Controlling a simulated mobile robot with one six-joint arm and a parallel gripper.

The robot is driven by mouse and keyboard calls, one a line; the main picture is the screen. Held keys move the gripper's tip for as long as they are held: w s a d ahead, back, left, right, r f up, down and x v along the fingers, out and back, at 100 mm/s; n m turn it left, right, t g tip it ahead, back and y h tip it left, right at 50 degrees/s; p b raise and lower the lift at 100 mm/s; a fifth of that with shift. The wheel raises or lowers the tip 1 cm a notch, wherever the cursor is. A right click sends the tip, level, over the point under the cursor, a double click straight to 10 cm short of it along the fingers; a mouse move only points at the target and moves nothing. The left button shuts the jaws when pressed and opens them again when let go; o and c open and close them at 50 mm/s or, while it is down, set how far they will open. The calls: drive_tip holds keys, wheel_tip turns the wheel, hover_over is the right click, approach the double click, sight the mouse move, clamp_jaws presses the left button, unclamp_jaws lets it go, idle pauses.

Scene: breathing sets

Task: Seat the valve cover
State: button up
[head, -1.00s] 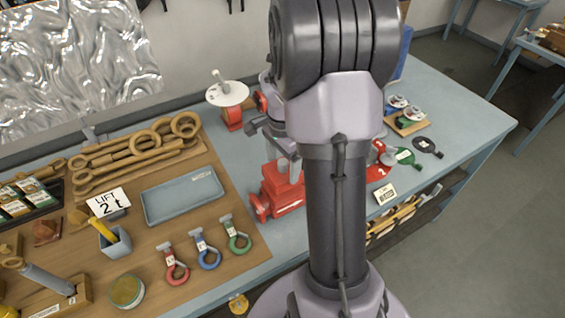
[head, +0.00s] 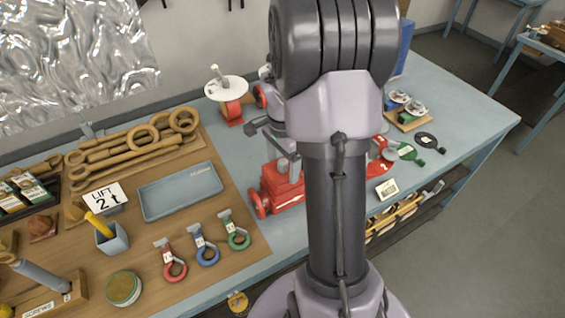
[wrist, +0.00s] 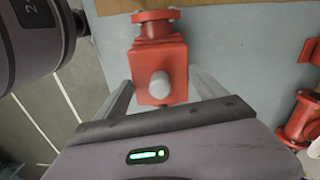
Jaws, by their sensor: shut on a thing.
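A red valve body (head: 268,203) with a round flange lies on the blue-grey bench, left of my arm's column. I take this block to be the valve cover. A red flanged pipe end (wrist: 156,16) shows beyond it. Whether the cover touches or sits level on the body is hidden.
Another red flanged part (wrist: 300,118) lies at the right in the wrist view. A white disc (head: 227,89) on a red base stands behind. A blue tray (head: 180,190) and coloured ring tools (head: 207,247) lie left.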

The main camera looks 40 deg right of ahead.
sight(283, 161)
drive_tip(key=shift+f, duration=0.15)
drive_tip(key=o, duration=2)
drive_tip(key=shift+c, duration=0.2)
wheel_tip(283, 161, up, 18)
drive_tip(key=p, duration=0.3)
drive_tip(key=shift+f+p, duration=0.25)
drive_tip(key=shift+p, duration=0.05)
drive_tip(key=s+a+f+n+t+b, duration=0.2)
drive_tip(key=s+a+f+n+b, duration=0.2)
drive_tip(key=a, duration=0.5)
drive_tip(key=s+a+f+n+t+y+b, duration=0.1)
drive_tip(key=s+a+f+n+b, duration=0.3)
drive_tip(key=a+b, duration=0.5)
drive_tip(key=s+a+f+n+t+y+b, duration=0.1)
drive_tip(key=s+a+f+n+b, duration=0.3)
drive_tip(key=a, duration=0.5)
wheel_tip(283, 161, down, 4)
drive_tip(key=n+t+b, duration=0.1)
drive_tip(key=n+b, duration=0.1)
drive_tip(key=b, duration=0.1)
drive_tip(key=shift+s+r+n+t, duration=0.2)
drive_tip(key=shift+r+n+t, duration=0.05)
drive_tip(key=shift+n+t, duration=0.15)
